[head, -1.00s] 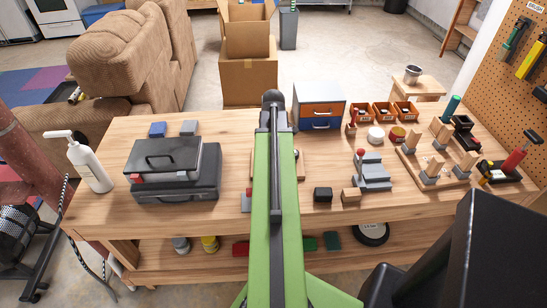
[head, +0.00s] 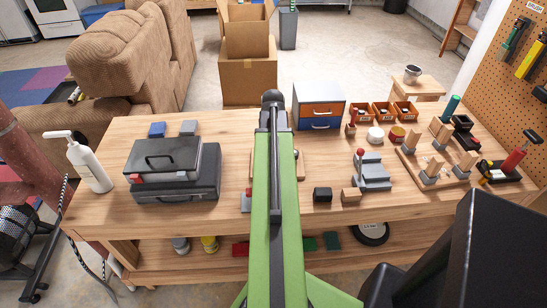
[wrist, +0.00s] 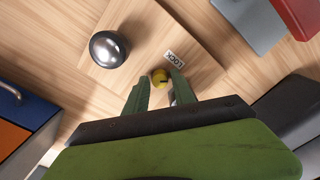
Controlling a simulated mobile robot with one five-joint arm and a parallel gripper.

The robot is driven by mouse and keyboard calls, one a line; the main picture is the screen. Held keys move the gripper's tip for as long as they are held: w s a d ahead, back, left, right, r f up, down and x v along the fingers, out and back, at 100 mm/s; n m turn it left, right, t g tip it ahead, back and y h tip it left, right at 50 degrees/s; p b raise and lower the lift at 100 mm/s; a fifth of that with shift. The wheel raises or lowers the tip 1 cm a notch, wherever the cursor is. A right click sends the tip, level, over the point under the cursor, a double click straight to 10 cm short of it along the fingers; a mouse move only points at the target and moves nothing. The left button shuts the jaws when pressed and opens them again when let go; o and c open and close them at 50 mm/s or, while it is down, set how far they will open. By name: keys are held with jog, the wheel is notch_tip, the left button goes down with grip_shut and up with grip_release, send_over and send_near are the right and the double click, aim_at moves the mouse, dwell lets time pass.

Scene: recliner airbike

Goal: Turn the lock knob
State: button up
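I cannot see clear contact between fingers and knob. In the head view my green arm covers the knob and gripper; only edges of the board (head: 258,167) show.
A shiny metal knob (wrist: 107,48) stands on the same board, left of the lock knob. Black cases (head: 180,170) lie left of my arm on the workbench (head: 120,217). A blue and orange drawer box (head: 319,105) and a grey clamp block (head: 373,174) are to the right.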

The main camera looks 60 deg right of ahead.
jog(key=shift+r+p, duration=2.6)
jog(key=shift+p, duration=0.05)
jog(key=shift+f, duration=0.1)
